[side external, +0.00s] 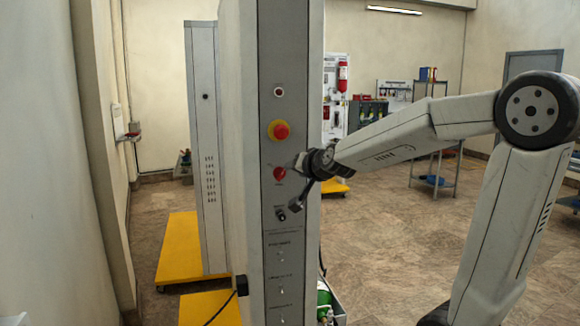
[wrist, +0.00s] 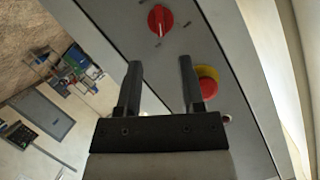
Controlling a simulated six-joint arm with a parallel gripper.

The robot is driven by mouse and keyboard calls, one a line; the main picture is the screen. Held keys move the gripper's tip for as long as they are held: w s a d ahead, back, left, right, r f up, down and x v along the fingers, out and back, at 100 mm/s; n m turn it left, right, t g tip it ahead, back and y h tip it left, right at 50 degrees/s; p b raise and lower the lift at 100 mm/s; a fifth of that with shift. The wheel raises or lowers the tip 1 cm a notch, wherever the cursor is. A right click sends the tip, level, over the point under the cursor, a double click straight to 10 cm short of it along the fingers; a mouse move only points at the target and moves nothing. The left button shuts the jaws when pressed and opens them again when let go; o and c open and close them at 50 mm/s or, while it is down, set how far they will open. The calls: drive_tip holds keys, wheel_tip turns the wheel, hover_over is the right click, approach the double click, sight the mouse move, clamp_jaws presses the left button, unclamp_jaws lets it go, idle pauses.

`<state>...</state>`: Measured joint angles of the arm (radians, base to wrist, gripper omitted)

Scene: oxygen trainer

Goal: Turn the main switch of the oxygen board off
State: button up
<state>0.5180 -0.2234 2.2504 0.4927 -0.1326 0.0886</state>
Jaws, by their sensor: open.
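The main switch is a red rotary knob (side external: 279,173) on the grey front strip of the oxygen board (side external: 275,60), below the emergency stop. In the wrist view the knob (wrist: 160,19) shows near the top edge, with a pale mark on its handle. My gripper (side external: 297,186) is close to the board front, just right of the knob. In the wrist view my gripper (wrist: 160,66) has its two dark fingers apart with nothing between them. The knob lies beyond the fingertips, roughly in line with the gap. Any contact with the board cannot be told.
A red emergency stop on a yellow ring (side external: 279,130) sits above the knob; it shows beside the right finger in the wrist view (wrist: 206,86). A round indicator (side external: 279,91) is higher up. A small black selector (side external: 281,213) and several toggles are below.

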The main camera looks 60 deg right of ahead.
sight(281, 175)
drive_tip(key=shift+s+a, duration=0.1)
idle(0.5)
drive_tip(key=shift+w+a+f+m+t+h, duration=0.15)
drive_tip(key=shift+a+f+m+h, duration=0.2)
drive_tip(key=shift+f+h, duration=0.4)
drive_tip(key=shift+w+a+f+m+t+h, duration=0.15)
drive_tip(key=shift+a+f+m+h, duration=0.3)
drive_tip(key=shift+h, duration=0.45)
drive_tip(key=shift+w+a+f+m+t+h, duration=0.1)
drive_tip(key=shift+w+a+f+m+h, duration=0.15)
drive_tip(key=shift+f+h, duration=0.5)
drive_tip(key=shift+r, duration=0.1)
drive_tip(key=shift+d, duration=0.1)
drive_tip(key=shift+x, duration=3.8)
